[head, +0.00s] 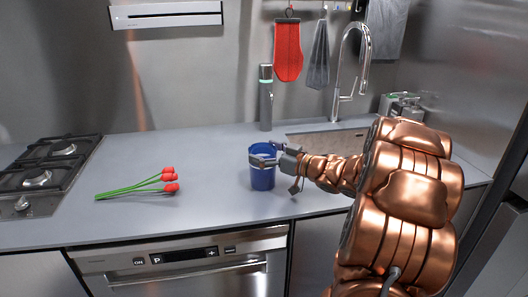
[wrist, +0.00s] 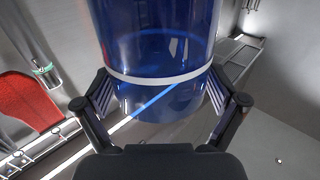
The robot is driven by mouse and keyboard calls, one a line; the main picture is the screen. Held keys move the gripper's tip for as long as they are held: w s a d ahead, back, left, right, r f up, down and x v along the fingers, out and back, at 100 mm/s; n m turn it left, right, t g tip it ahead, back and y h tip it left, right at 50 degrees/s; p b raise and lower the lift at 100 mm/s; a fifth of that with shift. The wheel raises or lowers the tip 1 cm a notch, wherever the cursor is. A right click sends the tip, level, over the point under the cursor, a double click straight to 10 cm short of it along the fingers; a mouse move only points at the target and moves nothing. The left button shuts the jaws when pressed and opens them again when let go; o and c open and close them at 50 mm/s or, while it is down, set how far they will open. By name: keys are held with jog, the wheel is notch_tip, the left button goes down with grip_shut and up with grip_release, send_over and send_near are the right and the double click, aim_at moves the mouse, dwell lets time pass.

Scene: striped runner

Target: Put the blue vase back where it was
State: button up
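Three red flowers (head: 148,184) with green stems lie on the counter to the left of the vase.
A gas hob (head: 45,168) is at the left. A sink (head: 330,141) with a tall tap (head: 363,62) is behind my arm. A grey bottle (head: 265,98) stands behind the vase. A red mitt (head: 288,50) hangs above. The counter (head: 190,150) behind the flowers is clear.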

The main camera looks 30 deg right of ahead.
jog(key=shift+r, duration=0.15)
jog(key=v, duration=1.2)
jog(key=shift+b, duration=0.35)
dwell(0.6)
